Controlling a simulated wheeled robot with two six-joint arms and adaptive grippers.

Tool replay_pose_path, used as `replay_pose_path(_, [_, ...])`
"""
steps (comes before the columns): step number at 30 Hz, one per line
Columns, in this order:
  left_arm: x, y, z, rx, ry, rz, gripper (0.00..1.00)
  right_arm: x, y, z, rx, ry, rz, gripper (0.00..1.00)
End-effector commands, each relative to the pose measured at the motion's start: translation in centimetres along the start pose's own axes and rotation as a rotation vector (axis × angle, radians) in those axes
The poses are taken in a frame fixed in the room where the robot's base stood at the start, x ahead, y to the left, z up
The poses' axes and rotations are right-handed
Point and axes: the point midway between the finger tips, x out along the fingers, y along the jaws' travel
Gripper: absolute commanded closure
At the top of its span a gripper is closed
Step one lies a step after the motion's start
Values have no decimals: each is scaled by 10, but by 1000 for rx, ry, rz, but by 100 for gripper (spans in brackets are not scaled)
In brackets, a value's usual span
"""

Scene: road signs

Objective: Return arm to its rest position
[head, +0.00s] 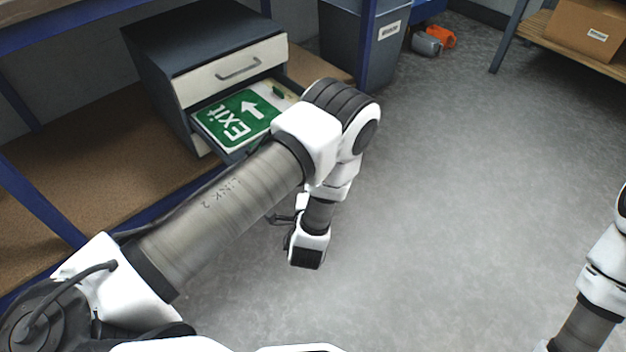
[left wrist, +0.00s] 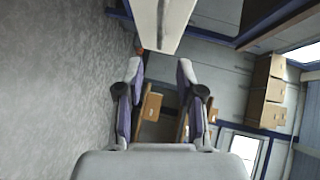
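My left arm (head: 225,200) crosses the head view from the lower left, with its elbow in front of the drawer unit and its forearm bent down over the floor. The left gripper is mostly hidden in the head view. In the left wrist view, the left gripper (left wrist: 159,72) is open, its two fingers apart with nothing between them. Part of my right arm (head: 605,270) shows at the right edge of the head view. The right gripper is out of view.
A drawer unit (head: 165,55) stands on a brown shelf (head: 80,190). Its lower drawer is pulled out and holds a green EXIT sign (head: 240,115). A labelled grey bin (head: 375,50) stands behind. A cardboard box (head: 588,30) sits at top right. The middle floor is clear.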

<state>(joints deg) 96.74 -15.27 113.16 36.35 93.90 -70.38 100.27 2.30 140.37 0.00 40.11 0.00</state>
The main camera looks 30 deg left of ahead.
Motion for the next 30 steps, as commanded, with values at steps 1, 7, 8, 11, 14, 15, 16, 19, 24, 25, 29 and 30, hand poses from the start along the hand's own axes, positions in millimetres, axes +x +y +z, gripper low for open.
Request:
replay_pose_path(1, [0, 0, 0, 0, 0, 0, 63, 0, 0, 0, 0, 0, 0, 60])
replay_pose_path(7, [1, 0, 0, 0, 0, 0, 63, 0, 0, 0, 0, 0, 0, 60])
replay_pose_path(8, [1, 0, 0, 0, 0, 0, 63, 0, 0, 0, 0, 0, 0, 60])
replay_pose_path(11, [2, -1, 0, -2, -2, -2, 63, 0, 0, 0, 0, 0, 0, 60])
replay_pose_path(14, [8, -10, 20, -11, -45, -7, 63, 0, 0, 0, 0, 0, 0, 60])
replay_pose_path(15, [5, -10, 39, -6, -71, 32, 63, 0, 0, 0, 0, 0, 0, 60])
replay_pose_path(16, [-1, -1, 54, -16, -86, 101, 63, 0, 0, 0, 0, 0, 0, 60])
replay_pose_path(19, [-45, 46, 93, -208, -162, 429, 63, 0, 0, 0, 0, 0, 0, 60])
replay_pose_path(24, [-147, 102, 120, -551, -412, 880, 63, 0, 0, 0, 0, 0, 0, 60])
replay_pose_path(25, [-164, 107, 123, -596, -465, 939, 63, 0, 0, 0, 0, 0, 0, 60])
replay_pose_path(29, [-232, 120, 130, -747, -712, 1134, 63, 0, 0, 0, 0, 0, 0, 60])
replay_pose_path(30, [-249, 122, 131, -789, -798, 1169, 63, 0, 0, 0, 0, 0, 0, 60])
